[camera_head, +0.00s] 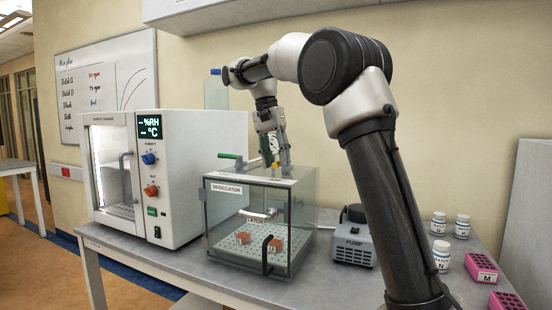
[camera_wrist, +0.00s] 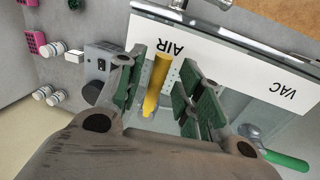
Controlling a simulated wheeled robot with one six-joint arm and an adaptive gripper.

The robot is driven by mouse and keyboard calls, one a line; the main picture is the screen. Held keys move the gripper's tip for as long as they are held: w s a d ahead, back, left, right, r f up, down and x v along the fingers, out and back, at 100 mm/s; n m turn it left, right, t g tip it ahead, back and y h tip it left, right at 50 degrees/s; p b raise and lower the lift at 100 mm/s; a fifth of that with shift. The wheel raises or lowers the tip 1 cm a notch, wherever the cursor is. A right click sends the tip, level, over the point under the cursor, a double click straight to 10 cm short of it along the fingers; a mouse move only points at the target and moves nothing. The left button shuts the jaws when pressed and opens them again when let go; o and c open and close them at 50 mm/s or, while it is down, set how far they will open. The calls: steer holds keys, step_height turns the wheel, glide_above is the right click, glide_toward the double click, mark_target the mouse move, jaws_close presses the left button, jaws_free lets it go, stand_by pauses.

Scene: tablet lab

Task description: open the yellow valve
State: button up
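The yellow valve (camera_wrist: 155,84) shows in the wrist view as a yellow handle beside the AIR label on the desiccator's white strip. My gripper (camera_wrist: 170,96) is open, with one green-padded finger on each side of the yellow handle. The handle lies nearer the left finger, and I cannot tell whether they touch. In the head view my gripper (camera_head: 276,157) points down over the lid of the desiccator (camera_head: 220,215). I cannot make out the yellow valve there, behind the fingers.
A green valve handle (camera_head: 230,156) is at the lid's left, near VAC in the wrist view (camera_wrist: 285,160). A humidity chamber (camera_head: 175,190) stands left and a pump (camera_head: 353,245) right.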

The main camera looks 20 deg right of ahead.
step_height(320, 180, up, 7)
steer(key=w+a, duration=0.1)
steer(key=shift+r, duration=0.15)
stand_by(0.6)
steer(key=s+d+n+t, duration=0.2)
steer(key=s+d+n, duration=0.15)
steer(key=s, duration=0.65)
steer(key=s+d+f+n+t, duration=0.2)
steer(key=s+f, duration=0.8)
steer(key=s, duration=0.1)
steer(key=s+d+f+n+t+y, duration=0.1)
steer(key=s+d+f+n+t, duration=0.1)
steer(key=s+f, duration=0.9)
steer(key=shift+s+d+n+y, duration=0.35)
steer(key=shift+d+n, duration=0.25)
steer(key=shift+n, duration=0.25)
